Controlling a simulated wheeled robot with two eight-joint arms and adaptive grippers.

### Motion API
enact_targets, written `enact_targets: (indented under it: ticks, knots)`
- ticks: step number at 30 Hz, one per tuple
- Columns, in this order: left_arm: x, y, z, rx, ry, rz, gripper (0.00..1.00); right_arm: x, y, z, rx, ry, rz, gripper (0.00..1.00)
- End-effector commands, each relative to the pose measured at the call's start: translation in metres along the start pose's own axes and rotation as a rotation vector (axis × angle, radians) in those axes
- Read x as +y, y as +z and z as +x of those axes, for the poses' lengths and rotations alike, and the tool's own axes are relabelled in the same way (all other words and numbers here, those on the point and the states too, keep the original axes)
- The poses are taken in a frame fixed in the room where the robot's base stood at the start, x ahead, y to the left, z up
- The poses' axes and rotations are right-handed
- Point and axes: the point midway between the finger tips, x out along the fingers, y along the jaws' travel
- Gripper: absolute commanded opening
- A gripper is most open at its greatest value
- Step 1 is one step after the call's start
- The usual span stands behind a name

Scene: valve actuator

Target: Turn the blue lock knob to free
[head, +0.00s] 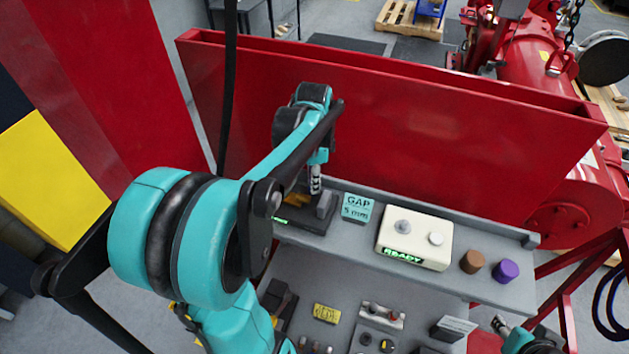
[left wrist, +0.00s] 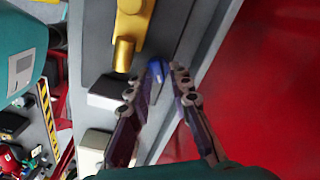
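The blue lock knob (left wrist: 157,71) shows as a small blurred blue patch between the fingertips of my left gripper (left wrist: 166,70) in the left wrist view. The fingers stand apart with a gap between them; the knob is close to the left-hand finger, and I cannot tell whether they touch. In the head view my left gripper (head: 316,186) points down over a dark fixture (head: 308,219) with a yellow part (head: 297,200), and the knob is hidden. The yellow part (left wrist: 124,52) is beside the knob in the wrist view. My right gripper (head: 499,324) shows only partly at the lower right.
A red wall (head: 400,140) rises behind. A lower shelf holds small parts.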

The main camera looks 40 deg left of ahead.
Motion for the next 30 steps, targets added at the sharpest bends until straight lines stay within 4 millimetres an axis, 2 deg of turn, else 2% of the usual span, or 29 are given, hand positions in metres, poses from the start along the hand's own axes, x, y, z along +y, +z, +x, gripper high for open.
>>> enact_targets:
  ticks: [3, 11, 13, 14, 23, 30]
  knots:
    - [0.0002, 0.0, 0.0077, 0.0, 0.0, 0.0, 0.2, 0.0, -0.0003, -0.0004, 0.0, 0.0, 0.0, 0.4]
    - [0.0002, 0.0, 0.0093, 0.0, 0.0, 0.0, 0.2, 0.0, -0.0002, -0.0004, 0.0, 0.0, 0.0, 0.4]
    - [0.0003, 0.0, 0.0092, 0.0, 0.0, 0.0, 0.04, 0.0, -0.0002, -0.0004, 0.0, 0.0, 0.0, 0.4]
    - [0.0003, 0.0, 0.0092, 0.0, 0.0, 0.0, 0.0, 0.0, -0.0002, -0.0004, 0.0, 0.0, 0.0, 0.4]
    - [0.0002, -0.0002, 0.0092, 0.001, 0.0, -0.008, 0.0, 0.0, 0.0, 0.0, 0.0, 0.0, 0.0, 0.4]
    - [0.0004, -0.0002, 0.0098, 0.001, 0.0, -0.088, 0.0, 0.0, 0.0021, 0.0029, 0.0, 0.0, 0.0, 0.4]
